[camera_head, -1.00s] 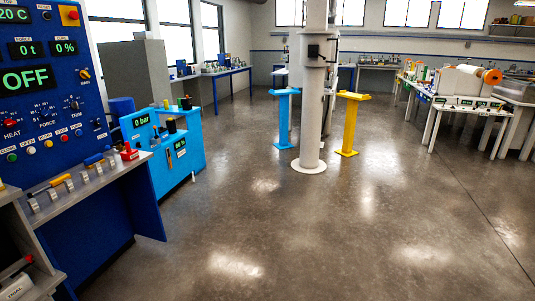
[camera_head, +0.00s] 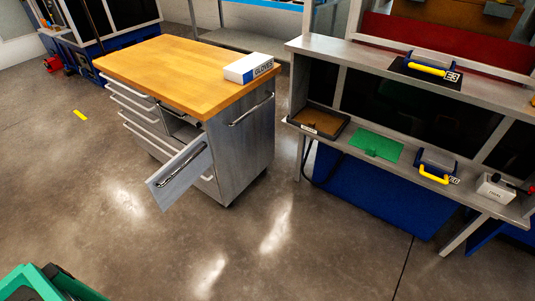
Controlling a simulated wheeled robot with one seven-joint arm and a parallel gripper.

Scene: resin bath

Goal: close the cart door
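The cart (camera_head: 240,140) stands left of the middle in the head view, with a wooden top and grey metal sides. Its door (camera_head: 182,175) is a grey panel with a bar handle (camera_head: 182,166). The door stands open, swung out from the cart's front toward me, and a dark opening (camera_head: 182,128) shows behind it. Drawers with bar handles (camera_head: 135,105) fill the front to the left of the door and look shut. My gripper is not in view.
A white glove box (camera_head: 248,68) lies on the cart top. A grey workbench (camera_head: 300,125) with a tray, a green mat and yellow-handled tools stands to the right. A green object (camera_head: 40,285) cuts into the lower left corner. The floor before the cart is clear.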

